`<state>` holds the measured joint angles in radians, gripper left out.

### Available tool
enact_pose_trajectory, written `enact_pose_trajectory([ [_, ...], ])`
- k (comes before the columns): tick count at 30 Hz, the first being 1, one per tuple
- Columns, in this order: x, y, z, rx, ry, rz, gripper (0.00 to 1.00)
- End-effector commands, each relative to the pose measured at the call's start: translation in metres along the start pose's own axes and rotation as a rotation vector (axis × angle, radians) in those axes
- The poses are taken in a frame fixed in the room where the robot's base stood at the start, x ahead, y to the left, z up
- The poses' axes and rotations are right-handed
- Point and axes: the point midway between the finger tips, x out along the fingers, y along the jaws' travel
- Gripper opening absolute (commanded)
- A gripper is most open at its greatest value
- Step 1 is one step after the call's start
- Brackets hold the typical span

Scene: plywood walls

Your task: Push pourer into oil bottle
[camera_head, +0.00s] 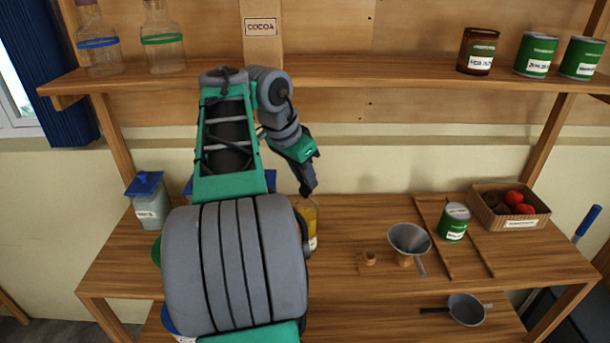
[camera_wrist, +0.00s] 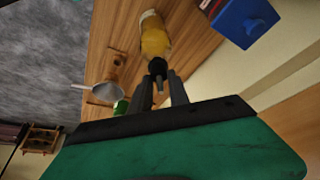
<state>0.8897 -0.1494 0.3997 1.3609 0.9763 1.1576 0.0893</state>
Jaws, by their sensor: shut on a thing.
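The oil bottle (camera_head: 311,212) stands on the wooden counter, filled with yellow oil and with a pale label. My arm hides its left side in the head view. In the wrist view the bottle (camera_wrist: 154,37) shows with its neck toward my gripper. My gripper (camera_wrist: 160,86) is shut on the pourer (camera_wrist: 158,69), a dark stopper with a thin grey spout. The pourer is in line with the bottle's neck and appears to meet its mouth; how deep it sits I cannot tell. In the head view my gripper (camera_head: 307,187) is just above the bottle.
A grey funnel (camera_head: 409,239), a wooden stopper (camera_head: 369,258), a green can (camera_head: 454,221) and a box of red and dark balls (camera_head: 511,205) stand to the right. A blue-lidded container (camera_head: 151,203) is at the left. The upper shelf (camera_head: 390,75) holds bottles and cans.

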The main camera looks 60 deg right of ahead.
Motion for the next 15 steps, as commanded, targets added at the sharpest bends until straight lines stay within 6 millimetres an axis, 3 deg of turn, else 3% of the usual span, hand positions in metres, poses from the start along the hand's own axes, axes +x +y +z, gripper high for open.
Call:
enact_pose_trajectory([
  [4,-0.0001,0.0000,-0.0001,0.000,0.000,0.000,0.00],
  [5,-0.0002,0.0000,-0.0001,0.000,0.000,0.000,0.23],
  [13,-0.0001,0.0001,0.0000,0.000,0.000,0.000,0.45],
  [15,-0.0001,0.0001,0.0000,0.000,0.000,0.000,0.47],
])
